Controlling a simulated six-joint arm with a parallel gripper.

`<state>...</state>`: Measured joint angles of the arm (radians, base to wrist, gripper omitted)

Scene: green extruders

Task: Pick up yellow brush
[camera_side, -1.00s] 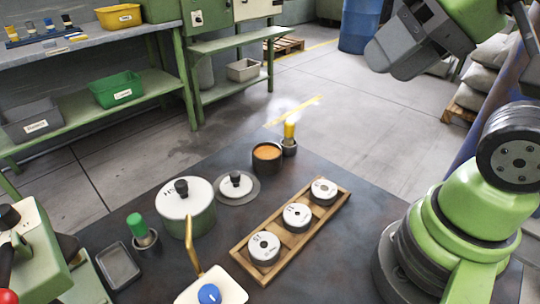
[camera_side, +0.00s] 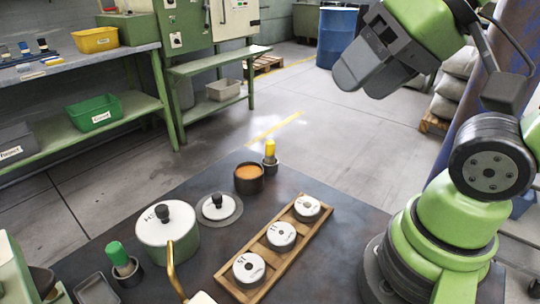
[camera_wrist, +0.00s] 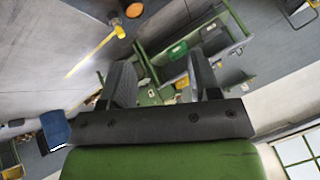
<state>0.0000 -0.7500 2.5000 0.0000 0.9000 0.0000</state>
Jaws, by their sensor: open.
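The yellow brush (camera_side: 269,149) stands upright in a small dark cup (camera_side: 271,165) near the far edge of the dark table. In the wrist view it is a small yellow shape (camera_wrist: 118,29) at upper left. My gripper (camera_side: 362,76) is high above the floor, up and to the right of the brush and well apart from it. In the wrist view the two fingers of my gripper (camera_wrist: 162,75) are spread with nothing between them.
An orange-filled bowl (camera_side: 249,178) stands just left of the brush cup. A wooden tray (camera_side: 227,277) with white-topped discs, a lidded pot (camera_side: 166,233) and a green-handled tool (camera_side: 117,254) are on the table. The table right of the cup is bare.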

